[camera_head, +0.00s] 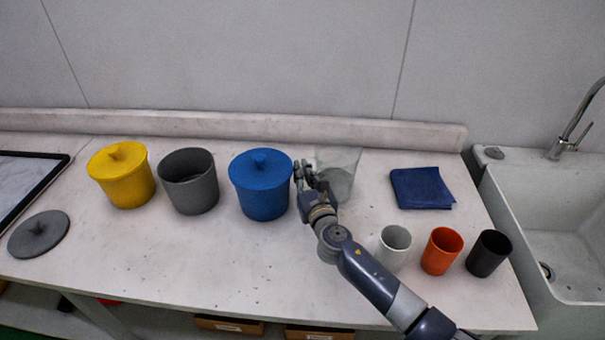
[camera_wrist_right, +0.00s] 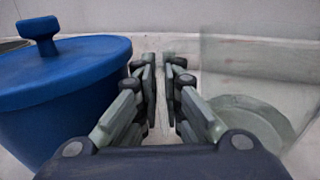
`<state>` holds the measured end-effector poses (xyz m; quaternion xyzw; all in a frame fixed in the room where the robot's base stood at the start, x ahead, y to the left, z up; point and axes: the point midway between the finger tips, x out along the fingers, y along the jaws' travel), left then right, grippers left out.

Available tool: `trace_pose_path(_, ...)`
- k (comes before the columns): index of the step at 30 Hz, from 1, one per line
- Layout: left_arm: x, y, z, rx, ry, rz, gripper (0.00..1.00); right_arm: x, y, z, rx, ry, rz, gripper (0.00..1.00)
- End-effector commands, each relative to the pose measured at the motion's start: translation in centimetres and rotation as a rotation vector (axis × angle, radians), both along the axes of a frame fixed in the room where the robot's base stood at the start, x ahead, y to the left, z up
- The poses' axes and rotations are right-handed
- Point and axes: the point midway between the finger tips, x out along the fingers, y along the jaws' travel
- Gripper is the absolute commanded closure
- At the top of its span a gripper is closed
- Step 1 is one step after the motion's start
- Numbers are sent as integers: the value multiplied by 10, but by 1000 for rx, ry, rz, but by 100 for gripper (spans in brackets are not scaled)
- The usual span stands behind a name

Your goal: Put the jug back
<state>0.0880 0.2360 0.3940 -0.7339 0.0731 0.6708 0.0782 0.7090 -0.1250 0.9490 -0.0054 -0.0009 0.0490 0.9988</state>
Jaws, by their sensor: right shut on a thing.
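The clear jug (camera_head: 340,172) is upright at the back of the counter, right of the blue pot. In the right wrist view its see-through wall and pale round base (camera_wrist_right: 250,122) show at the right. My right gripper (camera_head: 304,174) is at the jug's left side, between it and the blue pot, and is shut on the jug. In the wrist view its fingers (camera_wrist_right: 160,75) have a narrow gap; the gripped part is hard to see. I cannot tell whether the jug's base touches the counter. My left gripper is not in view.
The lidded blue pot (camera_head: 261,190) is close to my right gripper. An open grey pot (camera_head: 190,190), a lidded yellow pot (camera_head: 125,180) and a loose grey lid (camera_head: 38,236) are further left. White (camera_head: 393,250), orange (camera_head: 440,252) and black (camera_head: 488,255) cups stand in front of a folded blue cloth (camera_head: 421,188).

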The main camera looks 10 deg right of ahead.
Motion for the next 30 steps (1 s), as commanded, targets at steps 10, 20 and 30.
trace_pose_path(10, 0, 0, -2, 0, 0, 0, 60, 0, 0, -2, 0, 0, 0, 83)
trace_pose_path(20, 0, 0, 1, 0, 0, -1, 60, 0, 0, 1, 0, 0, 0, 83)
trace_pose_path(30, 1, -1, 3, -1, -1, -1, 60, -49, -5, -1, 0, 1, 1, 83)
